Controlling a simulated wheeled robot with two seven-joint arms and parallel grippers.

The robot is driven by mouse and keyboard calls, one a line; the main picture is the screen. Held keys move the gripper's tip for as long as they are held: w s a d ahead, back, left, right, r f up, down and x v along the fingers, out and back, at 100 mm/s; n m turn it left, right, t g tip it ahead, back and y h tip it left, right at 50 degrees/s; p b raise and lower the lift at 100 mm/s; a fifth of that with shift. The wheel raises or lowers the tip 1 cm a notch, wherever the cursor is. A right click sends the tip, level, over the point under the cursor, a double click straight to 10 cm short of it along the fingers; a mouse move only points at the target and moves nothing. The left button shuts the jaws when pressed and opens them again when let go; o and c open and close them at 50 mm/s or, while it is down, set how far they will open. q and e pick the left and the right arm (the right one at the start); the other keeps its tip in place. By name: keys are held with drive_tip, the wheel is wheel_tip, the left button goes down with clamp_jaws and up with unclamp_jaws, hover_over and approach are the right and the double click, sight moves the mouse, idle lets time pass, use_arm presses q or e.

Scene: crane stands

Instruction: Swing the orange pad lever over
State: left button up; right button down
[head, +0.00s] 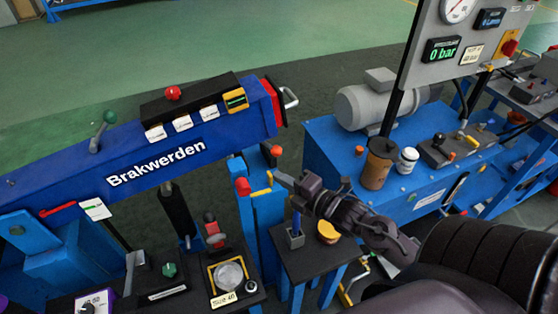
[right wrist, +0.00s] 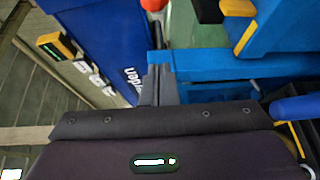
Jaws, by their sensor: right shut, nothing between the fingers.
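On top of the blue post (head: 262,212) beside the Brakwerden beam are an orange-red pad (head: 242,187) at the left, a short yellow bar (head: 261,193), and a dark piece with an orange end (head: 276,151). I cannot tell for sure which is the orange pad lever. My right gripper (head: 277,178) is shut and empty, its tips close to the post top between these parts; contact is not clear. In the right wrist view, its grey fingers (right wrist: 160,78) point at the blue metalwork, with a rounded orange-red part (right wrist: 154,4) beyond. My left gripper is out of view.
The blue beam (head: 155,155) with a red-and-metal end handle (head: 290,98) lies left of the gripper. A blue bench (head: 330,145) with gauges fills the right.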

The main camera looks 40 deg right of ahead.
sight(277, 155)
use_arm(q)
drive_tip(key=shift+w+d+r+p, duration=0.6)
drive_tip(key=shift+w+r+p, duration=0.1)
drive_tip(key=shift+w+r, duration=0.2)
use_arm(e)
drive_tip(key=w+d, duration=0.2)
drive_tip(key=w, duration=0.3)
drive_tip(key=shift+w+d, duration=0.25)
drive_tip(key=shift+d, duration=0.1)
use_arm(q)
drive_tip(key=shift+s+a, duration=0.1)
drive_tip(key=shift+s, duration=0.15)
use_arm(e)
drive_tip(key=shift+f, duration=0.1)
drive_tip(key=shift+d+n+g+y, duration=0.3)
drive_tip(key=shift+d+n+y, duration=0.3)
drive_tip(key=shift+d, duration=0.55)
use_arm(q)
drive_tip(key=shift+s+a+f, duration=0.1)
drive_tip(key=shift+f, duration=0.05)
use_arm(e)
drive_tip(key=shift+r, duration=0.2)
drive_tip(key=shift+f, duration=0.1)
